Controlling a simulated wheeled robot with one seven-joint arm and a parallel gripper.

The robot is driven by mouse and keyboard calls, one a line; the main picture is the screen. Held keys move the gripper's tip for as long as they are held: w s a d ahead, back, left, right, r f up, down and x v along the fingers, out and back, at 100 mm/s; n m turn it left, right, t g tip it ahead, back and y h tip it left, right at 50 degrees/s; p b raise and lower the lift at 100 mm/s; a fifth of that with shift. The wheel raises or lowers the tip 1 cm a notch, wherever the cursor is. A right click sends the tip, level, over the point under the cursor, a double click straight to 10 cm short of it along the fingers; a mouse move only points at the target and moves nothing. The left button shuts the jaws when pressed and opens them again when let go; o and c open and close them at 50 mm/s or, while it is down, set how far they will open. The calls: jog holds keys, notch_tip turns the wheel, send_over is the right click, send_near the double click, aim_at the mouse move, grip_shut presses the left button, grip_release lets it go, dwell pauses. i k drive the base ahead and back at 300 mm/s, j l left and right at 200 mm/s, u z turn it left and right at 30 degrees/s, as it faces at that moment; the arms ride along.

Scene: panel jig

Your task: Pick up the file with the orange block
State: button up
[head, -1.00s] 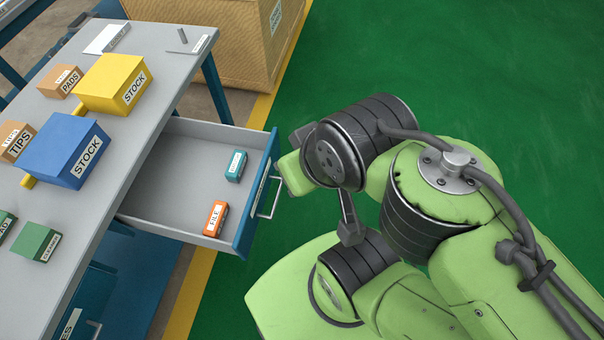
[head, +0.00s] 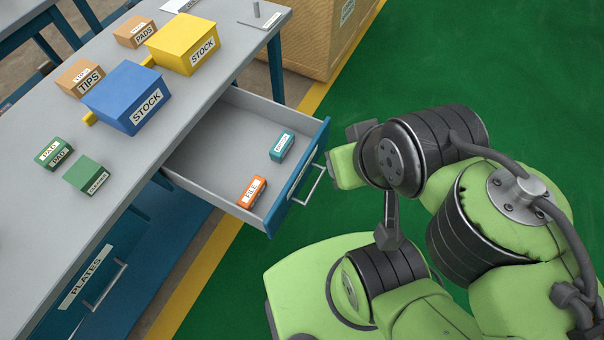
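The file is an orange block (head: 252,192) with a white FILE label, lying in the open drawer (head: 213,160) near its front right corner. A teal block (head: 283,146) with a white label lies farther back along the drawer front. My gripper (head: 374,184) is to the right of the drawer, outside it and over the green floor. Its two dark fingers appear spread wide apart with nothing between them. The file is in plain view and nothing touches it.
The grey bench top (head: 35,140) holds a blue STOCK box (head: 125,92), a yellow STOCK box (head: 183,40), TIPS and PADS boxes, and small green boxes. The drawer's front and handle (head: 314,185) stick out toward my arm. A closed PLATES drawer (head: 92,270) is below. Green floor at right is open.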

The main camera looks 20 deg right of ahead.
aim_at(250, 196)
jog(key=u, duration=1.8)
jog(key=z, duration=1.1)
jog(key=i+j, duration=0.1)
jog(key=j, duration=0.35)
jog(key=i+j, duration=0.15)
jog(key=j, duration=0.25)
jog(key=i+j, duration=0.1)
jog(key=j, duration=0.35)
jog(key=i+j+z, duration=0.1)
jog(key=j, duration=0.35)
jog(key=i, duration=0.55)
